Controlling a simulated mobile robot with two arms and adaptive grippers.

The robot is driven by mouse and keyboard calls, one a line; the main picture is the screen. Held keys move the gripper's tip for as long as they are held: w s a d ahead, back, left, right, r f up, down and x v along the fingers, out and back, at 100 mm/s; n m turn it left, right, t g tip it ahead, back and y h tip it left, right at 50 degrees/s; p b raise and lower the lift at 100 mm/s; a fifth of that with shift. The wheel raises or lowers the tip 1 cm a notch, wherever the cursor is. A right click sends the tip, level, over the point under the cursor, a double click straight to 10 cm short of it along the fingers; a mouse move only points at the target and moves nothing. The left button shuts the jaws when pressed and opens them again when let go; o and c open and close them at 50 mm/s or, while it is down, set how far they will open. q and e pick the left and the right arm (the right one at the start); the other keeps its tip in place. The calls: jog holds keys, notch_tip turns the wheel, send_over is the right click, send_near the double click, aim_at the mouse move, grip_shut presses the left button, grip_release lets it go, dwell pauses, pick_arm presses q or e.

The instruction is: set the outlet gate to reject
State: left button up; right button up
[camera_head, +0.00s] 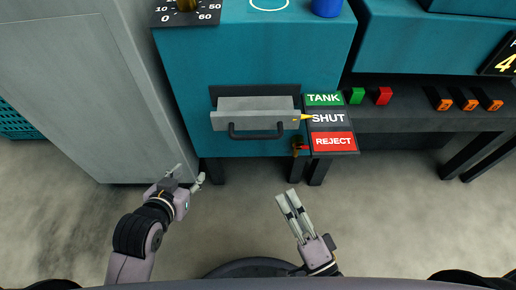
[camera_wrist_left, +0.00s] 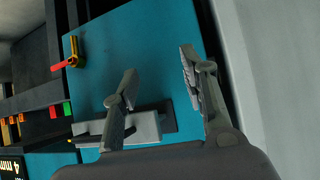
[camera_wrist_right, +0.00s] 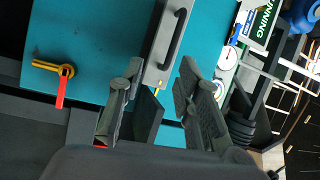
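The outlet gate (camera_head: 255,104) is a grey block with a dark bar handle (camera_head: 256,134) on the teal machine front. Its yellow pointer (camera_head: 302,117) points at SHUT on the label plate (camera_head: 347,118), between green TANK above and red REJECT below. In the right wrist view, the handle (camera_wrist_right: 175,38) shows beyond the fingers. My left gripper (camera_head: 185,174) is open and empty, below and left of the gate. My right gripper (camera_head: 288,201) is empty below the gate. Its fingers look close together in the head view but stand apart in the right wrist view (camera_wrist_right: 160,68). Neither gripper touches the gate.
A small valve with a red lever (camera_head: 300,146) sits just below the gate's right end. Green (camera_head: 357,96) and red (camera_head: 384,96) buttons and several orange switches line the ledge at right. A grey cabinet (camera_head: 90,90) stands at left. The floor (camera_head: 240,220) below is clear.

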aim_at(258, 137)
jog(key=shift+m+t, duration=0.3)
jog(key=shift+m, duration=0.3)
jog(key=x, duration=0.5)
jog(key=r+b+x, duration=0.1)
jog(key=x, duration=0.5)
jog(key=r+x, duration=0.1)
jog(key=x, duration=0.5)
jog(key=shift+r+b, duration=0.1)
jog(key=shift+b, duration=0.25)
pick_arm(q)
jog(key=w+d+r+t+h, duration=0.1)
jog(key=w+r+t, duration=0.2)
jog(key=r, duration=0.4)
jog(key=shift+w+d+r+t, duration=0.15)
jog(key=shift+d+r+t, duration=0.15)
jog(key=shift+t, duration=0.3)
pick_arm(e)
jog(key=shift+c, duration=0.5)
grip_shut()
